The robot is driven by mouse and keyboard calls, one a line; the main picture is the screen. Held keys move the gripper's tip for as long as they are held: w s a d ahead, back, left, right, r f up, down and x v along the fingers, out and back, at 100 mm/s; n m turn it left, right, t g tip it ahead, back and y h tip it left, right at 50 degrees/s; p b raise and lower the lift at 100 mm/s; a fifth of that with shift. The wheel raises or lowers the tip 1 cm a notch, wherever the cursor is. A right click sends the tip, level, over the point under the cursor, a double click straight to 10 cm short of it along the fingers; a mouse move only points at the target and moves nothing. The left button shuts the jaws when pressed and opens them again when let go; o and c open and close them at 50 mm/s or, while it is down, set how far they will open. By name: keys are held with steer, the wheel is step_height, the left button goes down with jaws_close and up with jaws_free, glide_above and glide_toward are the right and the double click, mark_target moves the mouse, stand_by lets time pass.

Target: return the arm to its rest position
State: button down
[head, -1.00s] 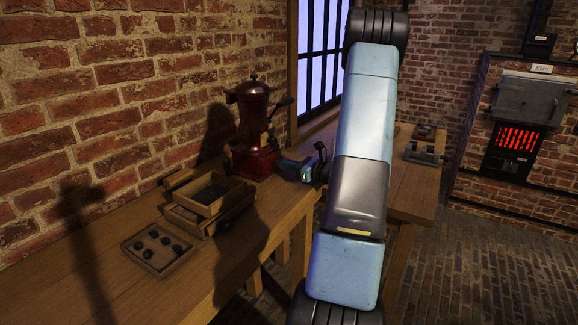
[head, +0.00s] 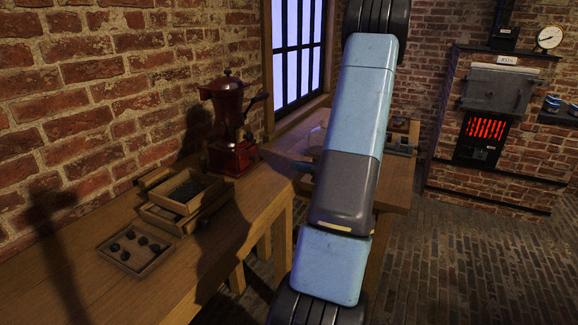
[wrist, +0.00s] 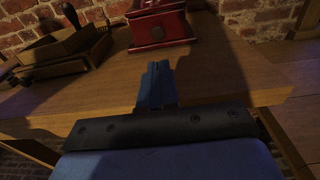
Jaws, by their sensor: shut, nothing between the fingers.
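My blue and grey arm (head: 345,180) stands upright across the middle of the head view, over the near side of the bench. My gripper (wrist: 158,72) shows in the wrist view with its two fingers together and nothing between them. It is above the bench top, in front of the red grinder base (wrist: 160,29), with a strip of bare wood showing between. In the head view my gripper is mostly hidden behind my arm.
A red grinder (head: 231,122) stands on the wooden bench (head: 222,220) by the brick wall. Left of it are stacked wooden trays (head: 181,192) and a low tray of dark lumps (head: 137,247). A furnace (head: 483,135) glows at right. The brick floor (head: 462,255) at right is clear.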

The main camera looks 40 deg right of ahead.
steer(key=shift+s+d, duration=0.15)
steer(key=shift+s, duration=0.1)
steer(key=s+a+r+n+g+y, duration=0.1)
steer(key=a+r+n+g, duration=0.35)
steer(key=a, duration=0.35)
steer(key=s+a+r+n+g+y, duration=0.1)
steer(key=a+r+n+g, duration=0.3)
steer(key=a, duration=0.5)
steer(key=s+a+r+n+g, duration=0.2)
steer(key=a+n+g, duration=0.1)
steer(key=a+n, duration=0.4)
steer(key=s+a+r+n+h, duration=0.4)
steer(key=s+a+n, duration=0.1)
steer(key=s+n, duration=0.2)
steer(key=s+a+r+n+t+h, duration=0.1)
steer(key=s+a+r+n+h, duration=0.3)
steer(key=s+n, duration=0.4)
steer(key=shift+a+r+h, duration=0.4)
steer(key=shift+r+h, duration=0.35)
steer(key=shift+h, duration=0.05)
